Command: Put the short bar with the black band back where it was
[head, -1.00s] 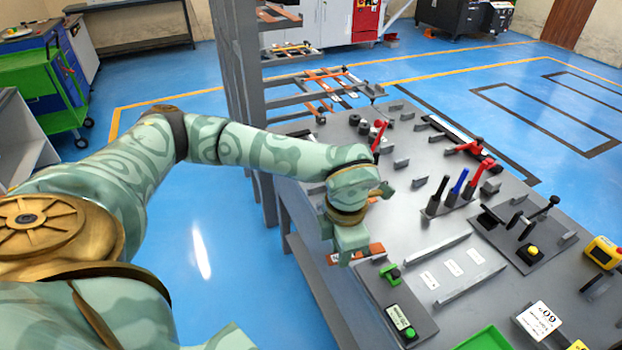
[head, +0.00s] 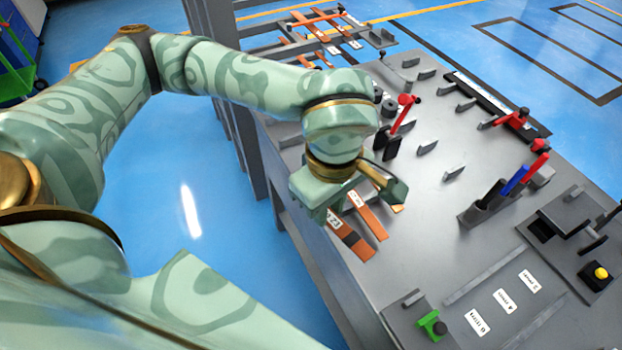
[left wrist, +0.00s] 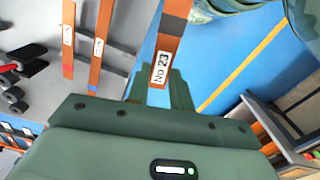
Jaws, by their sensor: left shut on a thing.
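My left gripper (head: 338,205) is shut on a short copper bar (head: 353,244) near its labelled end. The label reads No 23, and a dark band crosses the bar just beyond it. The bar also shows in the left wrist view (left wrist: 176,20), running up from between the fingers. It hangs at the table's left edge, partly over the blue floor; I cannot tell its height. My right gripper is not in view.
Another labelled copper bar (head: 371,220) lies beside it; the left wrist view shows two bars (left wrist: 101,25) over grey. A grey rack (head: 235,25) with several bars stands behind. A red-handled lever (head: 404,112) and upright stops stand on the grey table (head: 430,225).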

